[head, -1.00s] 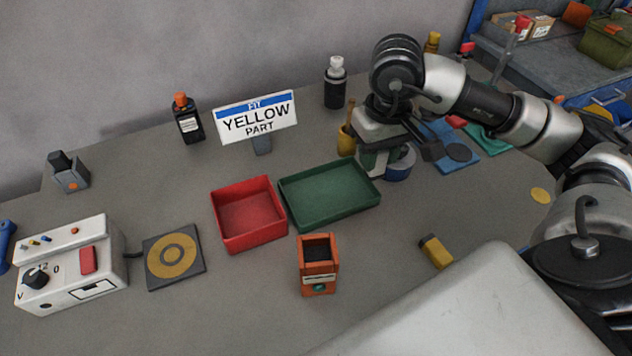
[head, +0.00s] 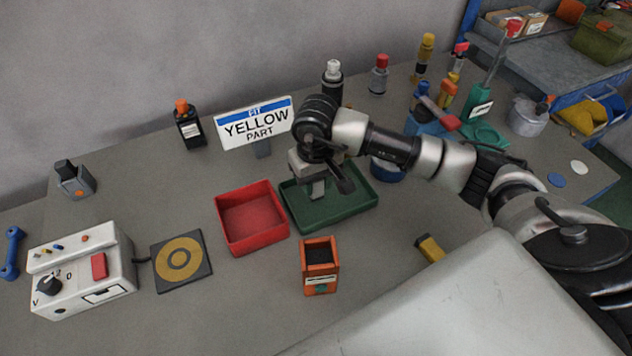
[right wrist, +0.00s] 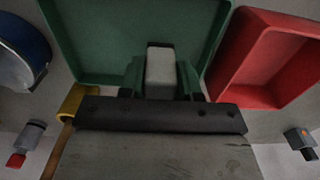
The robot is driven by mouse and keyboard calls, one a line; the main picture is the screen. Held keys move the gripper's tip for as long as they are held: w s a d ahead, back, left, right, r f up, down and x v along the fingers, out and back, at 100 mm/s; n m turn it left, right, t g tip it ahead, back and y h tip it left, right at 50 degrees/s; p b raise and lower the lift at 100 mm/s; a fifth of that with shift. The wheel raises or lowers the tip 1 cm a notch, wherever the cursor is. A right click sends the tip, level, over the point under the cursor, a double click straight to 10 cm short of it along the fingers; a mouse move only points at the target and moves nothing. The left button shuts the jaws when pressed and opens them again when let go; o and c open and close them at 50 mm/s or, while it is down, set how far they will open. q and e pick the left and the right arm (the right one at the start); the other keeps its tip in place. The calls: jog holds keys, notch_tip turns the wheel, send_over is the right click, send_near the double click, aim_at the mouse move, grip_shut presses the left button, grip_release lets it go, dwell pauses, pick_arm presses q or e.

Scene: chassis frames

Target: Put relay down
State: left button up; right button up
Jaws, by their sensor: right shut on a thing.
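My right gripper (head: 318,186) is over the green tray (head: 352,209), pointing down. It is shut on a pale grey block, the relay (right wrist: 160,67), which shows between the fingers in the right wrist view. The green tray (right wrist: 85,40) lies beyond the block in that view. In the head view the arm and gripper hide most of the block, and I cannot tell whether it touches the tray floor. My left gripper is not in view.
A red tray (head: 225,222) stands just left of the green tray. An orange box (head: 319,284) stands in front. A yellow part (head: 429,248) lies to the right. A sign (head: 253,122) reads "FIT YELLOW PART". A white tester (head: 82,272) stands at the left.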

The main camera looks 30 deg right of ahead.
jog(key=shift+f, duration=1.05)
jog(key=o, duration=1)
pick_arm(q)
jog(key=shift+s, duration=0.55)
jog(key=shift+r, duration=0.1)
pick_arm(e)
jog(key=shift+r, duration=0.1)
jog(key=shift+r, duration=0.2)
jog(key=shift+w+r, duration=0.1)
jog(key=shift+r, duration=0.2)
pick_arm(q)
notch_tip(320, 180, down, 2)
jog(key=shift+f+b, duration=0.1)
jog(key=shift+b, duration=1.05)
pick_arm(e)
notch_tip(320, 180, up, 11)
jog(key=shift+r, duration=0.1)
